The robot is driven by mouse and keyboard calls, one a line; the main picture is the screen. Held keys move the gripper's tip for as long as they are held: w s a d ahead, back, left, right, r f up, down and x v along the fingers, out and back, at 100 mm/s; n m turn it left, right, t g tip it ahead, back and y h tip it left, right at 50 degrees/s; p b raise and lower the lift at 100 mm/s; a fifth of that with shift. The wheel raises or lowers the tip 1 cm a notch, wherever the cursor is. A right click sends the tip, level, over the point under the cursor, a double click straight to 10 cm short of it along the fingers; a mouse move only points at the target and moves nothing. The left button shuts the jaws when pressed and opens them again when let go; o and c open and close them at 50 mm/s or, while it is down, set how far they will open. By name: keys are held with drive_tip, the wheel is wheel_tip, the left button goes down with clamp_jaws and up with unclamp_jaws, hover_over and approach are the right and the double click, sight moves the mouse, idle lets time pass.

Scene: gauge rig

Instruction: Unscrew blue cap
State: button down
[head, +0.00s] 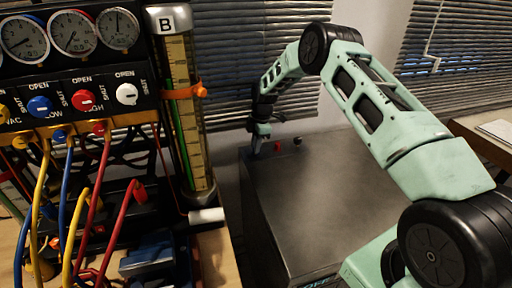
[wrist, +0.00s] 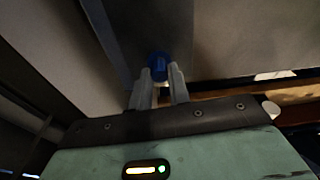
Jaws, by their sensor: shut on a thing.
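The blue cap (wrist: 159,66) shows in the wrist view between the tips of my gripper (wrist: 160,76). The two grey fingers are closed on it from both sides. In the head view my gripper (head: 259,140) points down at the far left edge of the dark metal box top. The cap cannot be made out there, and what it sits on is hidden.
The dark metal box (head: 320,195) has a mostly clear top. A small red piece (head: 277,146) and a dark round piece (head: 297,141) lie near its far edge. The gauge panel (head: 75,90) with hoses and a tall sight tube (head: 186,120) marked B stand at left.

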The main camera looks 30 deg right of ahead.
drive_tip(key=shift+s+n+b, duration=0.1)
drive_tip(key=shift+n+b, duration=0.2)
drive_tip(key=shift+n, duration=0.7)
drive_tip(key=shift+r, duration=0.1)
drive_tip(key=shift+a, duration=0.15)
